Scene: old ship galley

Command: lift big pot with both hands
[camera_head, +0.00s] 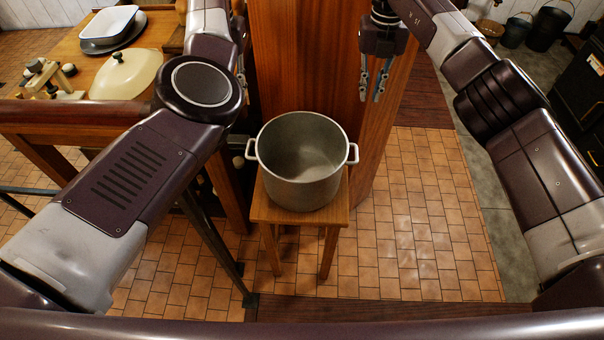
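A big grey metal pot (301,165) stands upright and open on a small wooden stool (262,208) in the middle of the head view. It looks empty. One loop handle (251,150) sticks out on its left and another (353,153) on its right. My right gripper (371,97) hangs fingers down, beyond and above the right handle, apart from the pot; its two fingers are spread with nothing between them. My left gripper (242,88) shows only partly beside my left arm, beyond the left handle; its opening is not clear.
A wooden table (60,105) at left holds a cream lid (127,73) and a white dish (108,25). A wooden panel (310,50) rises behind the pot. A dark metal rail (215,240) runs at lower left. Tiled floor (420,220) right of the stool is clear.

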